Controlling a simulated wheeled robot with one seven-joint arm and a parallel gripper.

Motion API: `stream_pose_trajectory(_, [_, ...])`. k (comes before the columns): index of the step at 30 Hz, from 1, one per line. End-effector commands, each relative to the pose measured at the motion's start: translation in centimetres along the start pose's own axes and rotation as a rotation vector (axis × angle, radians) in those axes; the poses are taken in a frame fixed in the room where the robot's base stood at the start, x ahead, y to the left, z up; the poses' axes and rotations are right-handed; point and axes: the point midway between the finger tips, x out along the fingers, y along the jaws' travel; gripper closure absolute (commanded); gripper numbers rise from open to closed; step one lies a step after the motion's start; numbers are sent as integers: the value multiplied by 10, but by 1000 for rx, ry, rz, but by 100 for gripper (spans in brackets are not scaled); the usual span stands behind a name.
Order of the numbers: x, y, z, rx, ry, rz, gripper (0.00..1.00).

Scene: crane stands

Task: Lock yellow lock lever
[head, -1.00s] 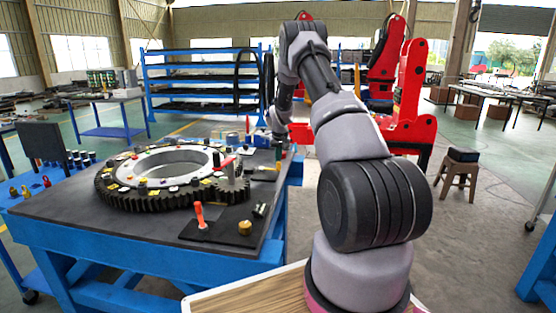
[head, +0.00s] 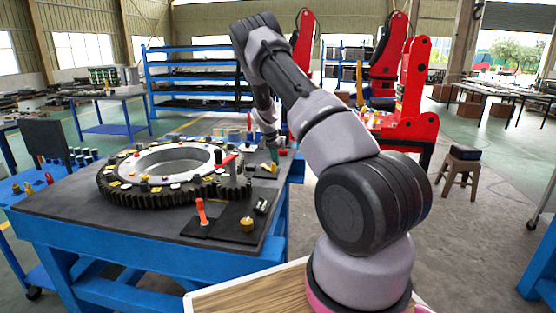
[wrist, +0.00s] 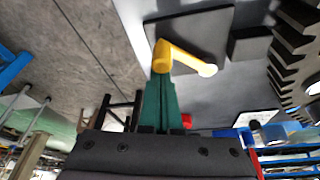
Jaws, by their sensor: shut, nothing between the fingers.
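The yellow lock lever (wrist: 186,58) shows in the wrist view on a dark square plate (wrist: 215,35). One end of it is at the plate's left part, and its rounded tip points right and slightly down. My gripper (wrist: 163,80) has green fingers that are closed together, with nothing held. The fingertips overlap the lever's left end in the wrist view; I cannot tell whether they touch it. In the head view my gripper (head: 274,155) is low over the far right corner of the table, and the lever is too small there to make out well.
The dark table (head: 100,215) holds a large gear ring (head: 125,195) left of my gripper. An orange-red lever (head: 201,210) and a brass knob (head: 247,223) stand at the near right of the table. Red crane stands (head: 410,95) are beyond. Grey floor is open right of the table.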

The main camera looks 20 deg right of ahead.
Motion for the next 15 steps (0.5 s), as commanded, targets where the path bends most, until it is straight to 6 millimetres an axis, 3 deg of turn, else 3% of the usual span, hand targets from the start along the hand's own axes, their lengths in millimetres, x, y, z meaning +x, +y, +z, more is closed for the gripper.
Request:
stream_pose_trajectory(9, [-6, -8, 18, 233, 1, 83, 100])
stream_pose_trajectory(15, [-8, -11, 23, 273, -1, 96, 100])
